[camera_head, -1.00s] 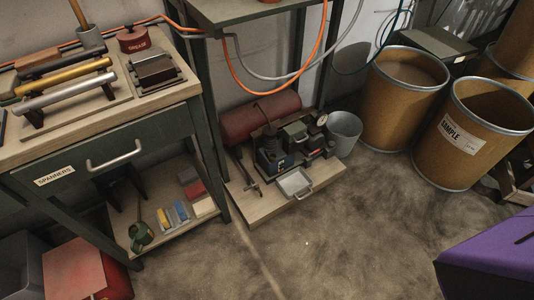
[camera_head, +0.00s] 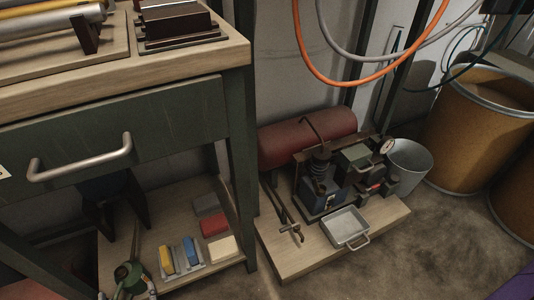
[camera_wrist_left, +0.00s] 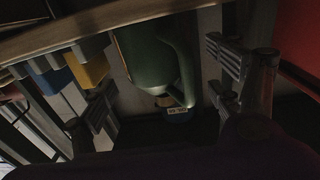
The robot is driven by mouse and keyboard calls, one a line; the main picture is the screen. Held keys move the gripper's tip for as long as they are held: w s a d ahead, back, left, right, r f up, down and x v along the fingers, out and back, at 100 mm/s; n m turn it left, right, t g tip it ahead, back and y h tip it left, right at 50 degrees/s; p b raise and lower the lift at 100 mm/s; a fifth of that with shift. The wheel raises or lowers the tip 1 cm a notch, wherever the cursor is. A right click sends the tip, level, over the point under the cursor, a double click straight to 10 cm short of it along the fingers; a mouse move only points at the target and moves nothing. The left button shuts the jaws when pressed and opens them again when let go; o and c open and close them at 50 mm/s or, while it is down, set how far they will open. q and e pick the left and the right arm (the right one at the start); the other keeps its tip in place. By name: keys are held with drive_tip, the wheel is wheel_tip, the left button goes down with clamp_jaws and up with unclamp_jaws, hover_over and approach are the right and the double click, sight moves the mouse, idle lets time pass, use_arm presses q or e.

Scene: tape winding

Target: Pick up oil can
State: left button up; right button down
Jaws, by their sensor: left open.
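The green oil can (camera_head: 128,272) stands on the lower shelf (camera_head: 185,262) of the workbench, at the bottom edge of the head view. In the left wrist view the green can (camera_wrist_left: 150,50) fills the upper middle, with the shelf edge above it. My left gripper (camera_wrist_left: 165,92) is open, with one finger on each side of the can. I cannot tell whether either finger touches it. The dark lower part of the wrist view hides detail. My right gripper is in neither current view.
Yellow and blue blocks (camera_head: 181,256) lie right of the can, with red, grey and white blocks behind. The bench drawer (camera_head: 110,130) overhangs the shelf. A low wooden platform (camera_head: 290,262) with a compressor (camera_head: 320,185) stands to the right. Open floor (camera_head: 420,250) lies beyond.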

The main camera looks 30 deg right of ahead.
sight(131, 275)
use_arm(q)
drive_tip(key=shift+w+d, duration=0.1)
drive_tip(key=shift+w, duration=0.45)
drive_tip(key=w+b, duration=0.1)
drive_tip(key=w, duration=0.1)
drive_tip(key=w+d+b, duration=0.1)
drive_tip(key=w+b, duration=0.1)
drive_tip(key=shift+w+f, duration=0.15)
drive_tip(key=shift+w, duration=0.25)
drive_tip(key=c, duration=1.5)
